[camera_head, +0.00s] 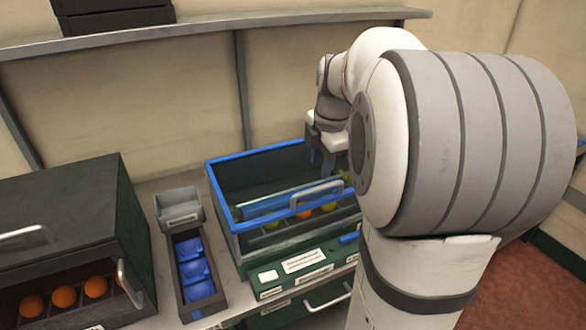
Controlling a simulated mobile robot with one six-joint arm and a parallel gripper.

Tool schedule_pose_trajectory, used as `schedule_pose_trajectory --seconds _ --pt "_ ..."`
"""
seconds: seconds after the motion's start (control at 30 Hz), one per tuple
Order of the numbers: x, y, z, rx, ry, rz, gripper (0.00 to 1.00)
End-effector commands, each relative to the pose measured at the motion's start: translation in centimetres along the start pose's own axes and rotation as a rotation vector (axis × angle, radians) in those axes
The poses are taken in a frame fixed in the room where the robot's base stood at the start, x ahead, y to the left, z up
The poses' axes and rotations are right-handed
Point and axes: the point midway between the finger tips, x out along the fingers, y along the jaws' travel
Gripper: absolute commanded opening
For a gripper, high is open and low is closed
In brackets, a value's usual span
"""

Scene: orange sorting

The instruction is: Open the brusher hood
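The brusher is a dark green machine with a blue-rimmed top (222,205) in the middle of the head view. Its hood seems to be the see-through panel with a blue edge and a grey curved handle (317,190) at the front. I cannot tell how far the hood is raised. Several orange and yellow-green fruits (304,212) show in the machine below the handle. My gripper (321,160) points down over the machine, behind the handle and apparently apart from it. My arm hides the machine's right side, and the finger gap is too small to judge.
A dark green box (70,205) with handles and oranges (64,296) stands at left. Between it and the brusher are a small grey bin (179,210) and a tray of blue cups (195,268). A labelled panel (303,260) fronts the brusher. A shelf (200,30) runs behind.

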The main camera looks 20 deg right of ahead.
Motion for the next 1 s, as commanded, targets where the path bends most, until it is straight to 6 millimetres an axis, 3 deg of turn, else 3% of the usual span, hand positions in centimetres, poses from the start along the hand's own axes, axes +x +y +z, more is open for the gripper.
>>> schedule_pose_trajectory --seconds 0.13,0.53,0.9,1.0 --pt "1.0 0.2 0.3 -0.026 0.001 -0.002 0.34" --pt "6.8 0.1 0.3 -0.022 0.002 -0.002 0.34" --pt "7.7 0.1 0.3 -0.021 0.000 0.001 0.34" --pt "7.7 0.1 0.4 -0.021 0.000 0.001 0.27"
